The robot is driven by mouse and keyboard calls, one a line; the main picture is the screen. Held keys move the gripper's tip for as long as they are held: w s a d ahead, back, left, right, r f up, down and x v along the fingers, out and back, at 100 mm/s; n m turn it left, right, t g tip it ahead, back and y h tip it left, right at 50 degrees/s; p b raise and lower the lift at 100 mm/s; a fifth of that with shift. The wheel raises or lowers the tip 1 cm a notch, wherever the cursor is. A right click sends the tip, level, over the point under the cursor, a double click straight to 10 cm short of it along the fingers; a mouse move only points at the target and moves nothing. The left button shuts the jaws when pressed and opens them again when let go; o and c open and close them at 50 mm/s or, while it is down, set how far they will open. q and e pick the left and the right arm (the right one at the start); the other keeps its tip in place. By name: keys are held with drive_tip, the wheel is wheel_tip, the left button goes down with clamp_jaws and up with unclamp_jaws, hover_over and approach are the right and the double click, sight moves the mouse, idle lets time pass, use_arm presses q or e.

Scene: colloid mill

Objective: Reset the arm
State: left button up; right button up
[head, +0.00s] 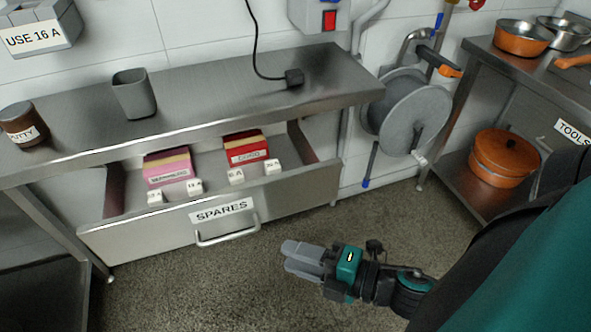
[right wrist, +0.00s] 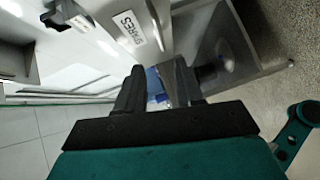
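My right gripper (head: 288,256) is in front of the open drawer (head: 290,195), low and to the right of its handle, over the floor. Its two grey fingers point left in the head view. In the right wrist view my right gripper (right wrist: 156,78) shows a gap between its fingers, with small blue shapes seen through it. It holds nothing that I can see. My right arm (head: 400,290) reaches in from the lower right. My left gripper is not in view.
The drawer, labelled SPARES, juts out below the steel counter (head: 200,90). It holds a pink box (head: 168,168), a red box (head: 246,148) and several small white labelled blocks. A hose reel (head: 415,112) and a shelf with an orange pot (head: 503,155) stand right. The floor is clear.

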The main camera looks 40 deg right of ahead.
use_arm(q)
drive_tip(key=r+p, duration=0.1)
drive_tip(key=p, duration=0.1)
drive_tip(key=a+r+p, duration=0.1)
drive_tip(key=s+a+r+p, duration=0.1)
drive_tip(key=p, duration=0.1)
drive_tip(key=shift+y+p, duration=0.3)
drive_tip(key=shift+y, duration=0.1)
use_arm(e)
drive_tip(key=f+m+g+h, duration=0.1)
drive_tip(key=m+h, duration=0.1)
drive_tip(key=m, duration=0.4)
drive_tip(key=w+a+f+m+g+h, duration=0.1)
drive_tip(key=m+h, duration=0.1)
drive_tip(key=m, duration=0.5)
drive_tip(key=w+f+m+g+h, duration=0.1)
drive_tip(key=f+m+h, duration=0.1)
drive_tip(key=m, duration=0.4)
drive_tip(key=shift+w+a+m, duration=0.2)
drive_tip(key=shift+a+m, duration=0.1)
drive_tip(key=shift+a, duration=0.05)
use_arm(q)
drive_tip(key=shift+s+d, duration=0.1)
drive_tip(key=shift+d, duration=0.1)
